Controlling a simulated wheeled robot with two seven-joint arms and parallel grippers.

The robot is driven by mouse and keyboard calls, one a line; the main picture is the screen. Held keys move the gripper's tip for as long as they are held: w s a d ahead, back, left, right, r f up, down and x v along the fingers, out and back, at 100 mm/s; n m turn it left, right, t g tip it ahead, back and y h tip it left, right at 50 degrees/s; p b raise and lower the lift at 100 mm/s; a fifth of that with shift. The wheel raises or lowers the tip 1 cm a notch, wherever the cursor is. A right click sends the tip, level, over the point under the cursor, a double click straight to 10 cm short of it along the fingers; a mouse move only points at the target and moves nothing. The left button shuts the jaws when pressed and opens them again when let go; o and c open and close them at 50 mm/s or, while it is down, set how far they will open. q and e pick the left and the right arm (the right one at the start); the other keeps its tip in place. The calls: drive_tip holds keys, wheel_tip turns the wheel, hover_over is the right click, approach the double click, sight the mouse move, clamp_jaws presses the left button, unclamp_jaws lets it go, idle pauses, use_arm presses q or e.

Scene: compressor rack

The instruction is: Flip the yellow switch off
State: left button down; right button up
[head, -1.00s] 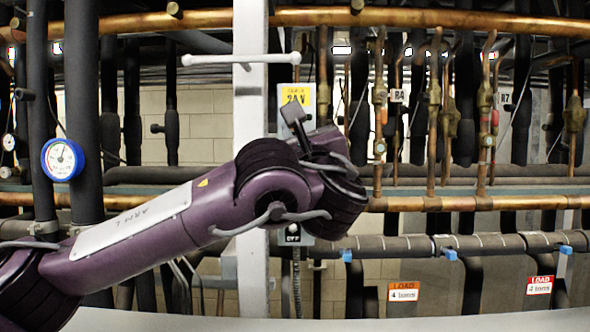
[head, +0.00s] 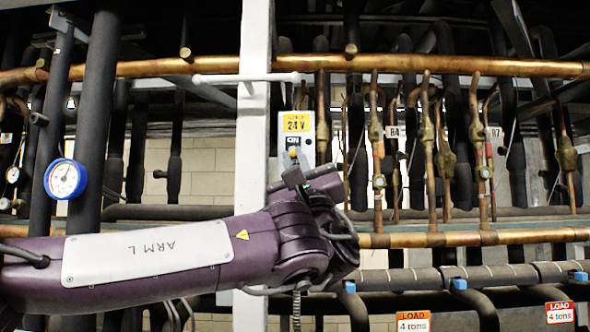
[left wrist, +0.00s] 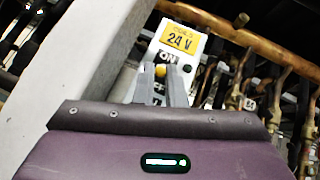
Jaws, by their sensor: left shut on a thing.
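The switch box (head: 309,145) is a pale panel on the white post, with a yellow "24 V" label and "ON" below it. It also shows in the left wrist view (left wrist: 187,64). The small yellow switch (left wrist: 160,70) sits just under "ON". My left gripper (head: 294,163) reaches up to the box from below. In the left wrist view its two grey fingers (left wrist: 168,78) are shut on the yellow switch at their tips. The fingers and wrist hide the lower part of the panel, and the lettering below the switch is only partly visible. My right gripper is not in view.
The white post (head: 253,120) with a white crossbar (head: 215,78) stands beside the box. Copper pipes (head: 430,66) and dark insulated pipes run behind and to the right. A blue-rimmed gauge (head: 65,179) is at the left.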

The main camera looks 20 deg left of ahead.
use_arm(q)
drive_tip(key=shift+f, duration=0.1)
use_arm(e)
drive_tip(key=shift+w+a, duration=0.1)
use_arm(q)
drive_tip(key=c, duration=1.5)
unclamp_jaws()
